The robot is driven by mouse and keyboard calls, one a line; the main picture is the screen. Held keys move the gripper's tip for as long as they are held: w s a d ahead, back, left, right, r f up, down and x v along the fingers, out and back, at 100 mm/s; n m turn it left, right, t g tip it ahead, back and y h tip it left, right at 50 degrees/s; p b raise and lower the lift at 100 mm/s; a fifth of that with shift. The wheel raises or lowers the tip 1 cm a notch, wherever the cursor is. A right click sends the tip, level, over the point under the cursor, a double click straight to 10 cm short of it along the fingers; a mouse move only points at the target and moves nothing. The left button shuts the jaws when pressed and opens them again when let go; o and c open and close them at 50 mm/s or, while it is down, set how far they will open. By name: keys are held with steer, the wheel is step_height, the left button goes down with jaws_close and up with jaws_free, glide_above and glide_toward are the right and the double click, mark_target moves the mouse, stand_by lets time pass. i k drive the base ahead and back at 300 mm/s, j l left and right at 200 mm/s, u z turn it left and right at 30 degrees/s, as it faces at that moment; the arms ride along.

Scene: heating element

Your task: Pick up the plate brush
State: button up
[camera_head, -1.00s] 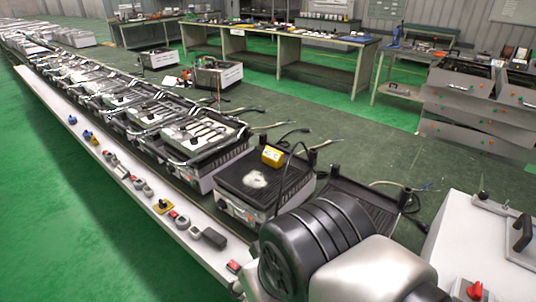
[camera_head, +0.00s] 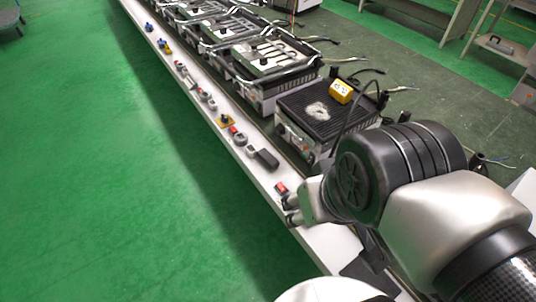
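I cannot pick out a plate brush for certain. A yellow block (camera_head: 340,91) sits on the black ribbed plate of the nearest heating unit (camera_head: 318,112), beside a whitish patch. A dark block-shaped item (camera_head: 265,159) lies on the white ledge in front of that unit. My gripper (camera_head: 291,210) is low over the near end of the ledge, close to a small red-and-dark switch. Its two grey tips point left and look small; whether they are spread is unclear. My dark wrist joint hides part of the space behind it.
The long white ledge (camera_head: 247,174) carries several small switches and knobs. More heating units with metal frames (camera_head: 265,55) stand in a row beyond. Loose cables stick out behind them. Open green floor (camera_head: 110,190) lies to the left.

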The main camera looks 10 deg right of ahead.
mark_target(266, 156)
steer(key=i+j, duration=0.2)
steer(key=i, duration=0.3)
steer(key=i+j, duration=0.15)
steer(key=i, duration=0.35)
